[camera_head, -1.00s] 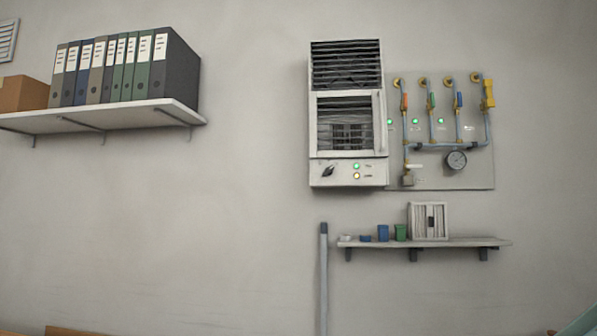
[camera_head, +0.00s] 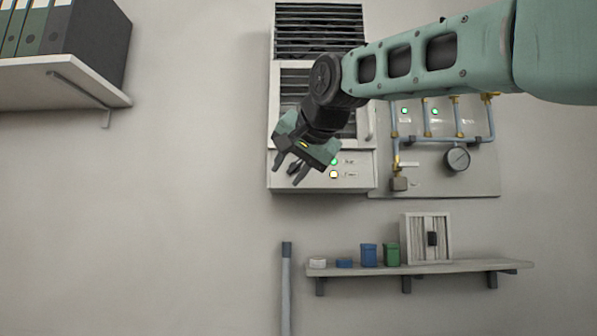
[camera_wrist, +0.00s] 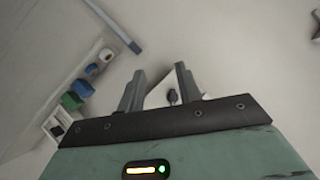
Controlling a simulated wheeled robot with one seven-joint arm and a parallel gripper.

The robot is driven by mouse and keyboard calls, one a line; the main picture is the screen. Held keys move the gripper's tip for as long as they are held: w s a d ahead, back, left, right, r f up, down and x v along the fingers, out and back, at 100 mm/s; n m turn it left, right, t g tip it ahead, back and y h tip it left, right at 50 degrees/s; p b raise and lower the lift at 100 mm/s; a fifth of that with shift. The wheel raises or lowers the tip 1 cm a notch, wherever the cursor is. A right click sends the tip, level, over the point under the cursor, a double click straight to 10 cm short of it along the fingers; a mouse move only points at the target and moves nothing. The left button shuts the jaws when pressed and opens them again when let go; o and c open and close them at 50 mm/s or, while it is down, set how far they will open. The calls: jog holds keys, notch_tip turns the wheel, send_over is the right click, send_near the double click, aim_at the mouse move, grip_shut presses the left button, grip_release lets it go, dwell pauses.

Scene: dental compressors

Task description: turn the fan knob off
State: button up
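The fan unit (camera_head: 350,178) is a white wall box with louvres and a lower control panel with two lit lamps. Its dark fan knob (camera_head: 293,168) is on the left of that panel, partly hidden by my gripper. My gripper (camera_head: 288,172) is open in front of the panel's left part, fingers pointing down-left. In the wrist view my gripper (camera_wrist: 160,70) has its two fingers apart with nothing held. The dark knob (camera_wrist: 172,96) shows between them, nearer the right finger, on a pale panel. I cannot tell any contact or the knob's setting.
A pipe board with a round gauge (camera_head: 457,159) and valves is right of the fan unit. Below is a shelf (camera_head: 450,267) with small boxes and a white case. A grey pole (camera_head: 286,290) stands left of it. A binder shelf (camera_head: 60,66) is at upper left.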

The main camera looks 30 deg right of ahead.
jog(key=s+d+r+m+t+h, duration=0.25)
jog(key=d+r, duration=0.35)
jog(key=r, duration=0.3)
jog(key=m+p, duration=0.1)
jog(key=p, duration=0.9)
send_near(298, 163)
jog(key=shift+g, duration=0.35)
jog(key=x, duration=0.3)
jog(key=p+x, duration=0.1)
jog(key=shift+w+d+r, duration=0.1)
jog(key=shift+w+r, duration=0.05)
jog(key=shift+w, duration=0.25)
jog(key=shift+x, duration=1.5)
jog(key=shift+w+d, duration=0.1)
jog(key=shift+w, duration=0.35)
grip_shut()
